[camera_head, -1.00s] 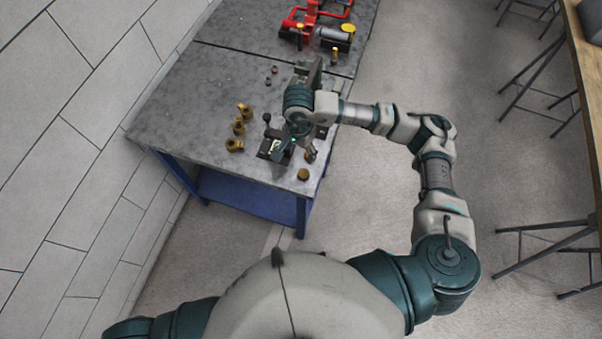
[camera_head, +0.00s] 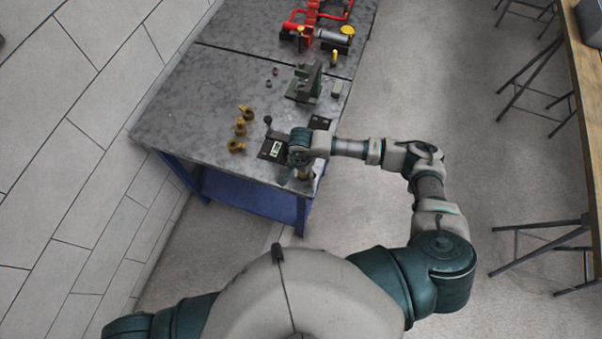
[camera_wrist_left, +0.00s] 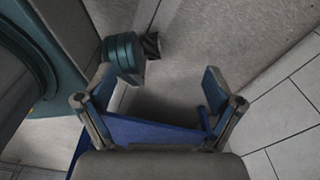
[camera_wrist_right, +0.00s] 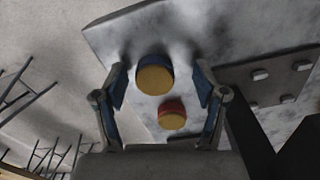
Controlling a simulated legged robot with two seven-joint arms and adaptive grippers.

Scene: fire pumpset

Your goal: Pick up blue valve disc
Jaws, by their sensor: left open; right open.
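The blue valve disc (camera_wrist_right: 154,76) shows in the right wrist view as a round piece with a brass-yellow face and a blue rim, on the grey table top. My right gripper (camera_wrist_right: 158,84) is open, with one finger to each side of the blue disc in the picture; I cannot tell the remaining height. In the head view, my right gripper (camera_head: 298,176) is over the table's near right corner and hides the discs. A similar disc with a red rim (camera_wrist_right: 172,114) lies beside the blue one. My left gripper (camera_wrist_left: 158,88) is open and empty, away from the table top.
The grey table (camera_head: 190,105) has a blue frame. Several brass fittings (camera_head: 240,130), a black block with a lever (camera_head: 274,148) and a green vise-like fixture (camera_head: 304,84) stand on it. Red pump parts (camera_head: 310,25) are farther back.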

